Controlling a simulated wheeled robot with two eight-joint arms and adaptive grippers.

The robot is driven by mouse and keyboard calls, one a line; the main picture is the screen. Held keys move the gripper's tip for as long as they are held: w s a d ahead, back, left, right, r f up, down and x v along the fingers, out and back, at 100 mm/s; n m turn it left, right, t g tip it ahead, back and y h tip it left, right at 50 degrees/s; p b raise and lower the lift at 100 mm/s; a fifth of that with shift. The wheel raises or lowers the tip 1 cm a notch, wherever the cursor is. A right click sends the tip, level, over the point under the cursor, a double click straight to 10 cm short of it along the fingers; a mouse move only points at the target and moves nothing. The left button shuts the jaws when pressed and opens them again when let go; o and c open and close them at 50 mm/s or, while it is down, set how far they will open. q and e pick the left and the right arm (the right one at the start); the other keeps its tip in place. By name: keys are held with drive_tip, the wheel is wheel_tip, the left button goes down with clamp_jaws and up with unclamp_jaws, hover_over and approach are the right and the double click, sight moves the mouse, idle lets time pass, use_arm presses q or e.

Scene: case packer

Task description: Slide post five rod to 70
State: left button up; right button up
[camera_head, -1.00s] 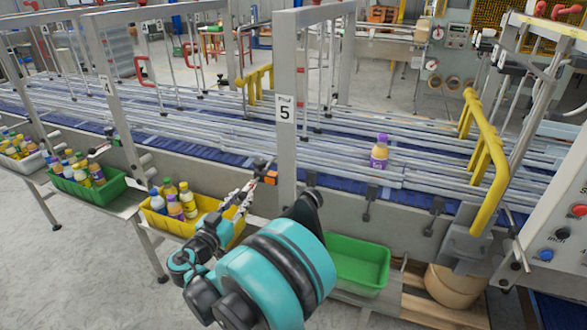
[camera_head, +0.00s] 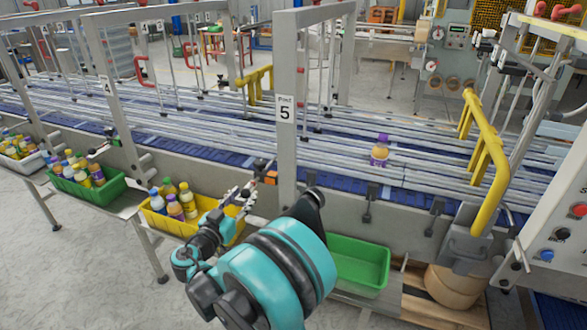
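Post five (camera_head: 285,150) is a grey upright with a white label marked 5, standing at the near side of the conveyor. A small orange and black clamp (camera_head: 266,174) sits just left of its foot at the conveyor edge, with a short rod end beside it. My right gripper (camera_head: 243,194) is just left of and below this clamp, over the yellow bin. It looks small and partly blends with the background, so its finger gap and any contact with the rod are unclear. Any scale on the rod is too small to read. My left gripper is out of view.
Below the edge are a yellow bin (camera_head: 228,232) with bottles and an empty green bin (camera_head: 360,262). A yellow guard rail (camera_head: 490,160) and a control box (camera_head: 560,235) are at right.

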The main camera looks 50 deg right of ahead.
idle(0.3)
drive_tip(key=v, duration=0.7)
drive_tip(key=shift+b, duration=0.3)
idle(0.5)
